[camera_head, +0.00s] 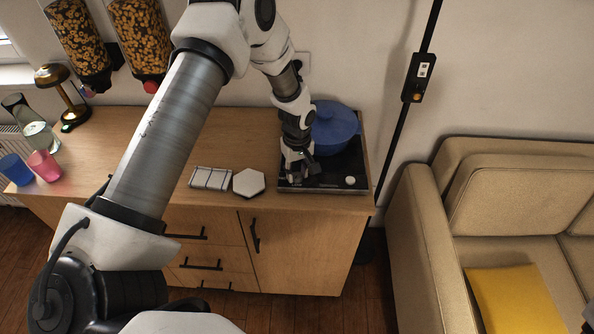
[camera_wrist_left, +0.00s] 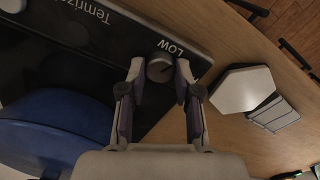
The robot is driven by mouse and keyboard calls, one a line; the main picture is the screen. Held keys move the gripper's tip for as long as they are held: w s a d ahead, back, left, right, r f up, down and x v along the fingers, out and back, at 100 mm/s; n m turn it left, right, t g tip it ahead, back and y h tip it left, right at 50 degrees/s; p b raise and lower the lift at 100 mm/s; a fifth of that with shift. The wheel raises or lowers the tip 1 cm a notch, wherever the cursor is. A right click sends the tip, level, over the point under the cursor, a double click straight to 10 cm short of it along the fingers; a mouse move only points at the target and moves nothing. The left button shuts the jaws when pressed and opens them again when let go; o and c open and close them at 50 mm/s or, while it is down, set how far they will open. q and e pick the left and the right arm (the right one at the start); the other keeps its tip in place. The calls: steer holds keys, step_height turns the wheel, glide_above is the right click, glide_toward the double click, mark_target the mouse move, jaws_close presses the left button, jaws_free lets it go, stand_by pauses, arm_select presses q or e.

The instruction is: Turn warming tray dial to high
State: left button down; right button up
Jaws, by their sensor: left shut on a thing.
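The black warming tray (camera_head: 326,182) lies on the right end of the wooden counter. In the left wrist view its front strip (camera_wrist_left: 112,22) carries white lettering, with "LOW" beside a round grey dial (camera_wrist_left: 159,69). My left gripper (camera_head: 298,170) reaches down to the tray's front left corner. In the left wrist view its two fingers (camera_wrist_left: 160,72) are closed around the dial, one on each side. A short mark shows on the dial's top, near the "LOW" side. The gripper hides this dial in the head view. My right gripper is not in view.
A blue lidded pot (camera_head: 335,128) stands on the tray behind my gripper. A pale round knob (camera_head: 350,181) shows at the tray's front right. A beige sofa (camera_head: 415,230) stands at the right.

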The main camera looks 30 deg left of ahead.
mark_target(298, 175)
arm_select(q)
steer(key=m, duration=0.6)
steer(key=shift+m, duration=0.3)
steer(key=m+b, duration=0.1)
steer(key=m, duration=0.5)
steer(key=shift+d, duration=0.1)
steer(key=shift+m, duration=0.3)
steer(key=c, duration=0.8)
jaws_free()
steer(key=shift+r, duration=0.1)
step_height(298, 175, up, 12)
steer(key=shift+f, duration=0.1)
